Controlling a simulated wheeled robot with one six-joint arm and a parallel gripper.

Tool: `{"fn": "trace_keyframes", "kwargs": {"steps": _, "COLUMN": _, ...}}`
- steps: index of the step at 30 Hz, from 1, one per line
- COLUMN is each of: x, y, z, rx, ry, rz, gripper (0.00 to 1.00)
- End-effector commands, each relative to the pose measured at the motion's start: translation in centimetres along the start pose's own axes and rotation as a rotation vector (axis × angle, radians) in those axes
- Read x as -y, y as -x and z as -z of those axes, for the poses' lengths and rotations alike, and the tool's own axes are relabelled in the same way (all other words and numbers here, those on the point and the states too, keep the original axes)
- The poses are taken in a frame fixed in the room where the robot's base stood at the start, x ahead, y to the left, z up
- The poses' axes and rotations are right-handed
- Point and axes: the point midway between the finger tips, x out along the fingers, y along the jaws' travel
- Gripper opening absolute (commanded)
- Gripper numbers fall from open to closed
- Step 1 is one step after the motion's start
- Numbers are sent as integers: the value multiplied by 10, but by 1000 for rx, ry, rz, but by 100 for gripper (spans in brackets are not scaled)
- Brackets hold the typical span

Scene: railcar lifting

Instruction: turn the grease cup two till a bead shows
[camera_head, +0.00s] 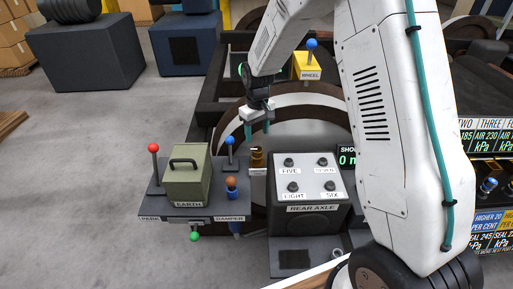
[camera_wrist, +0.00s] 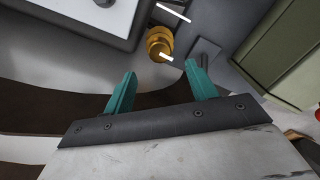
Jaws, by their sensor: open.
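A small brass cup (camera_head: 257,158), which looks like a grease cup, stands between the grey rear axle box and the dark shelf. A small label below it is too small to read, so I cannot tell its number. The cup also shows in the wrist view (camera_wrist: 157,42), stepped and round, with a pale mark on its side. My gripper (camera_head: 258,129) is above and behind the cup in the head view. In the wrist view its teal fingers (camera_wrist: 160,73) are apart and empty, with the cup just beyond their tips, not between them.
The REAR AXLE box (camera_head: 311,210) with several knobs stands right of the cup. A yellow WHEEL box (camera_head: 309,66) stands behind.

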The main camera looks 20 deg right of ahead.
Motion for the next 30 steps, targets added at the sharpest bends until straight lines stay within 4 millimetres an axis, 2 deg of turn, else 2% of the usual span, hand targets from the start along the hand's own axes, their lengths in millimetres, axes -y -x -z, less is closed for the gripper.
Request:
{"fn": "trace_keyframes", "kwargs": {"steps": 5, "x": 0, "y": -6, "z": 0, "rx": 1, "ry": 76, "rz": 0, "gripper": 57}}
{"fn": "trace_keyframes", "kwargs": {"steps": 15, "x": 0, "y": -58, "z": -1, "rx": 3, "ry": 74, "rz": 1, "gripper": 57}}
{"fn": "trace_keyframes", "kwargs": {"steps": 19, "x": 0, "y": -72, "z": 0, "rx": 2, "ry": 74, "rz": 1, "gripper": 57}}
{"fn": "trace_keyframes", "kwargs": {"steps": 30, "x": 0, "y": -78, "z": 0, "rx": -1, "ry": 73, "rz": 0, "gripper": 57}}
